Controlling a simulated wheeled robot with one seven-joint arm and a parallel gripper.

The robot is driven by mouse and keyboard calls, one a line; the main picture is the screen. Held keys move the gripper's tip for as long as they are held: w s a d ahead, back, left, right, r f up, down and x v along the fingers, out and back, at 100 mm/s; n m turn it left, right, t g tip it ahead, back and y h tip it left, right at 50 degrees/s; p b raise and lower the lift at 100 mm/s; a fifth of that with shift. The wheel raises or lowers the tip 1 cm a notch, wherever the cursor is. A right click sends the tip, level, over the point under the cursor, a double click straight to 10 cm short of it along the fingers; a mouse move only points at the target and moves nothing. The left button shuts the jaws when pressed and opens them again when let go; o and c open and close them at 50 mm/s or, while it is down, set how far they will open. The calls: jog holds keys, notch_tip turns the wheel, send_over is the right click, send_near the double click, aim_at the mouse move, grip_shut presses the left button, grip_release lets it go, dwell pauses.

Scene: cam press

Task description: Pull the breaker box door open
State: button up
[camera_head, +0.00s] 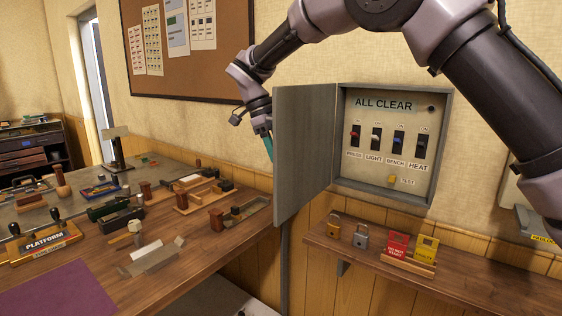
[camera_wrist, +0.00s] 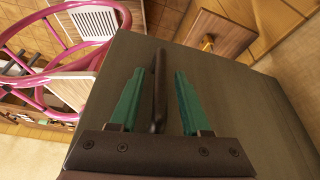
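The breaker box (camera_head: 440,145) is on the wall, and its grey door (camera_head: 305,150) stands swung out to the left, showing the switches inside. My gripper (camera_head: 268,146) is at the door's outer face, partly hidden behind the door's free edge in the head view. In the wrist view the door (camera_wrist: 235,95) fills the middle, with a dark bar handle (camera_wrist: 159,60) on it. My gripper's green fingers (camera_wrist: 159,80) stand apart on either side of the handle, with a visible gap on each side.
A shelf (camera_head: 470,280) below the box holds padlocks (camera_head: 347,235) and red and yellow tags (camera_head: 410,248). The workbench (camera_head: 215,250) at left carries many small items. A corkboard (camera_head: 190,45) hangs behind my arm. The wrist view shows a pink wheel-like frame (camera_wrist: 25,62).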

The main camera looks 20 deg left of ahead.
jog(key=v, duration=1)
jog(key=shift+a+r, duration=0.2)
jog(key=shift+r, duration=0.1)
